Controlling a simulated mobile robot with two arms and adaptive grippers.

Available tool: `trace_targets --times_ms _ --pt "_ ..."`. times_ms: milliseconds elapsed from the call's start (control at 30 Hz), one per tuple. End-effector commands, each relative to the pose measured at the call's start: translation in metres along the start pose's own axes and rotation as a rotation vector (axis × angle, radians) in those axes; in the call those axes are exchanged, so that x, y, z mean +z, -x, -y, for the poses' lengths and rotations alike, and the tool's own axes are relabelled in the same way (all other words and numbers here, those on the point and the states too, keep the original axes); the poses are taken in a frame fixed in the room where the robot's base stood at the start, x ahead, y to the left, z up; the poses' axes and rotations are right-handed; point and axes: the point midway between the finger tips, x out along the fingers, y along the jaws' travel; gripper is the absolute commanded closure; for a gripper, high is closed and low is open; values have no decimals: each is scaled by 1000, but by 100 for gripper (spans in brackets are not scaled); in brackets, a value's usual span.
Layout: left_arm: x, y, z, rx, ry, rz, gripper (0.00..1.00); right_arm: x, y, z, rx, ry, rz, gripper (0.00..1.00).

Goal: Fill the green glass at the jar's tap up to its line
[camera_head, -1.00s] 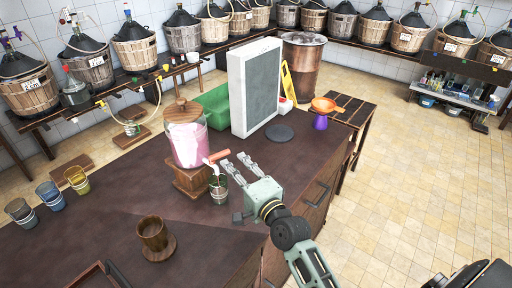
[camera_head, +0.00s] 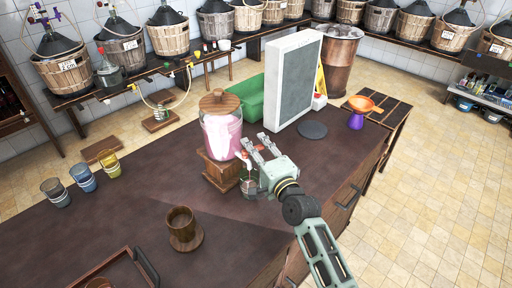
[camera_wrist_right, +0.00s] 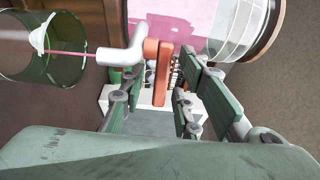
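The jar (camera_head: 222,135) with a wooden lid and pink liquid stands on a wooden stand (camera_head: 221,172). My right gripper (camera_head: 256,150) is at its tap, open, with the fingers apart. In the right wrist view the red tap handle (camera_wrist_right: 158,75) lies between the fingers (camera_wrist_right: 162,80); I cannot tell if they touch it. A thin pink stream runs from the white spout (camera_wrist_right: 122,55) into the green glass (camera_wrist_right: 65,65). In the head view the glass (camera_head: 249,188) stands below the tap, partly hidden by my gripper. Its line and level are unclear. My left gripper is not in view.
A grey-faced white panel (camera_head: 300,80) and a green bin (camera_head: 250,98) are behind the jar.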

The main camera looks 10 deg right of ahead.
Motion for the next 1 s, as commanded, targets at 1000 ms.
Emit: trace_targets --times_ms 1000 --pt "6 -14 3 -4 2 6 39 -1 -4 -4 -3 5 36 100"
